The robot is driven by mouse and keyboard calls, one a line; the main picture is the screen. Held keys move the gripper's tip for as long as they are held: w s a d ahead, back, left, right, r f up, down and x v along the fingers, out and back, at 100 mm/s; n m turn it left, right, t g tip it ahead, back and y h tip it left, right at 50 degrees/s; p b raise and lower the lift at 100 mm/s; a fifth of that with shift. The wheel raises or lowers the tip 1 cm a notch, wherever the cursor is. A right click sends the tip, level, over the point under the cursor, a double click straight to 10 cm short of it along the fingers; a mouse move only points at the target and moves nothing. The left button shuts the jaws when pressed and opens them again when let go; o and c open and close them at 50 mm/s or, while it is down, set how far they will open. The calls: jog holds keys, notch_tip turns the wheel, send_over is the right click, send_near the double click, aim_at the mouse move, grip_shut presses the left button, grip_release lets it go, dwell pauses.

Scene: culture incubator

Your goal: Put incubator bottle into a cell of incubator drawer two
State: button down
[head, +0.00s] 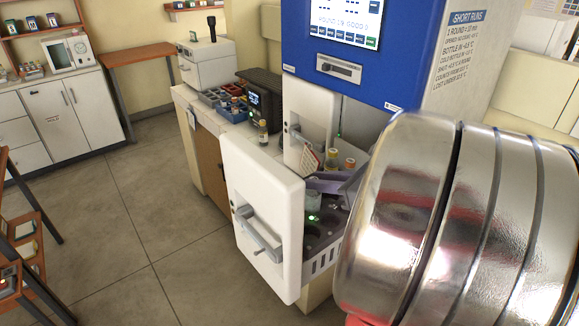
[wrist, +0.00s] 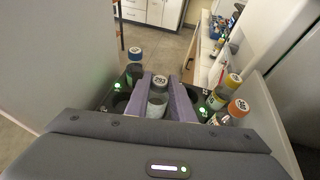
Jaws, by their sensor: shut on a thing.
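My gripper (wrist: 161,96), with purple fingers, is shut on a bottle (wrist: 158,108) with a pale cap marked 293. It holds the bottle upright over or in the pulled-out drawer (head: 264,205); the bottle's base is hidden, so I cannot tell how deep it sits. A blue-capped bottle (wrist: 135,70) stands to the left of the fingers. A yellow-capped bottle (wrist: 226,90) and an orange-capped bottle (wrist: 236,112) stand to the right. Dark round cells and green lights show in the drawer.
The white drawer front stands close on the left in the wrist view. The blue incubator housing (head: 395,50) rises above the drawer. A counter (head: 215,115) with a rack and a brown bottle (head: 263,133) lies behind.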

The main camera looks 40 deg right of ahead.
jog(key=c, duration=1.5)
grip_release()
jog(key=shift+c, duration=0.2)
jog(key=v, duration=1.2)
